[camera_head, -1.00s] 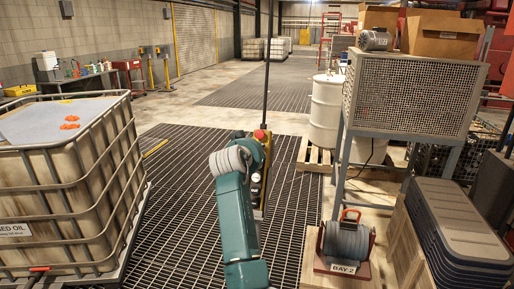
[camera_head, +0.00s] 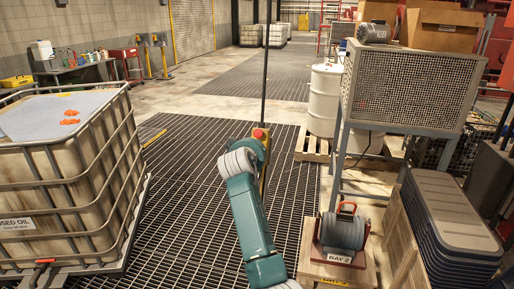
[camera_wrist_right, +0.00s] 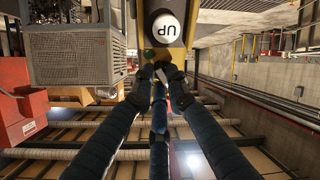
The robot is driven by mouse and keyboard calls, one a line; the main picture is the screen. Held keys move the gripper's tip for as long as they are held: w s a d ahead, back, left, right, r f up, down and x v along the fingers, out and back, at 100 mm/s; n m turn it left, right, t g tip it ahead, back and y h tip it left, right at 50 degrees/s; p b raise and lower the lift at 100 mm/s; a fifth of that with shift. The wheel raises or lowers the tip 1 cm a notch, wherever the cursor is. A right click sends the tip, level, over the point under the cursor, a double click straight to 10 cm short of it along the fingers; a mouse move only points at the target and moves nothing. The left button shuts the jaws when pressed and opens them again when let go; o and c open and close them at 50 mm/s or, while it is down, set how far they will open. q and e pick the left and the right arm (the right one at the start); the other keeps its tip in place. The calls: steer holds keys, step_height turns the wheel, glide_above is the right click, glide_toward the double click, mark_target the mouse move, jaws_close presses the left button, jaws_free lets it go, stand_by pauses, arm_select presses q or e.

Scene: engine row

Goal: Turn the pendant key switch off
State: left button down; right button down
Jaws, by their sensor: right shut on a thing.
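The yellow pendant (camera_head: 262,134) hangs on a dark cable, its red button on top; my right arm hides most of its body. In the right wrist view the pendant (camera_wrist_right: 176,55) is close, with a white UP button (camera_wrist_right: 168,31). The key's exact angle is hard to tell. My left gripper is not in view.
A caged used-oil tank (camera_head: 65,185) stands at the left. Grating floor (camera_head: 190,215) around the pendant is open.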

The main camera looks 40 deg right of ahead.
steer(key=shift+d+r, duration=0.1)
steer(key=shift+r, duration=0.1)
steer(key=c, duration=2)
jaws_free()
steer(key=shift+w+d+f, duration=0.1)
steer(key=shift+f, duration=0.05)
steer(key=v, duration=1.2)
steer(key=shift+f, duration=0.1)
